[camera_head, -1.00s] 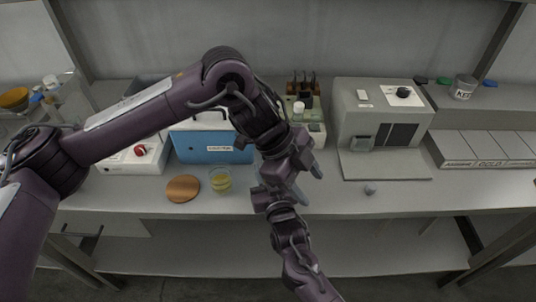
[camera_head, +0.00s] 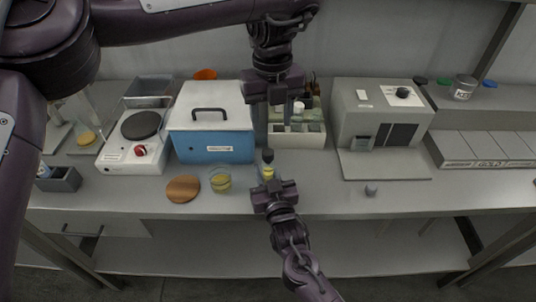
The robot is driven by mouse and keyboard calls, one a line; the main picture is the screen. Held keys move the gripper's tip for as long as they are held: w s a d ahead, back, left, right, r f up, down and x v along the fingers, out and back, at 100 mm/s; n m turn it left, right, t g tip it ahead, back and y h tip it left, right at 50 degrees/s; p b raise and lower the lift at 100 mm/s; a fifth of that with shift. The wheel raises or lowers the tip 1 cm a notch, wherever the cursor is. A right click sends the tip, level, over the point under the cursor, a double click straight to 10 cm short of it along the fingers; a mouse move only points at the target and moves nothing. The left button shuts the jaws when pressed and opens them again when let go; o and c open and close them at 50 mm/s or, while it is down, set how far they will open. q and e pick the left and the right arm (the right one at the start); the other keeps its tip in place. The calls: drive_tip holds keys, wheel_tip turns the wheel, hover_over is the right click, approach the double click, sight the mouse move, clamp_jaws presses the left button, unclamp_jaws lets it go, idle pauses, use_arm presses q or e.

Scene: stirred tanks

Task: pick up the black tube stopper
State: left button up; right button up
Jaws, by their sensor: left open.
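A black tube stopper (camera_head: 268,155) shows at the top of a small tube with yellow contents (camera_head: 267,171), at the front middle of the bench. My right gripper (camera_head: 268,181) comes up from below and appears shut around the tube; its fingers are partly hidden. My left gripper (camera_head: 268,118) is open and points down, above and behind the stopper, in front of the tube rack. It is apart from the stopper and nothing shows between its fingers.
A blue box with a white lid (camera_head: 212,148) and a hot plate (camera_head: 133,150) stand left. A beaker (camera_head: 221,181) and round wooden disc (camera_head: 183,189) lie in front. A white rack (camera_head: 308,138) and grey instrument (camera_head: 352,112) stand right. Bench front is mostly clear.

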sight(268, 151)
use_arm(q)
wheel_tip(268, 151, down, 3)
drive_tip(key=shift+a+f, duration=0.1)
drive_tip(key=shift+f, duration=0.1)
drive_tip(key=shift+s+a+f, duration=0.1)
drive_tip(key=shift+a+f, duration=0.05)
drive_tip(key=shift+f, duration=1.2)
drive_tip(key=shift+a+f, duration=0.15)
drive_tip(key=shift+f, duration=1.2)
drive_tip(key=c, duration=1.1)
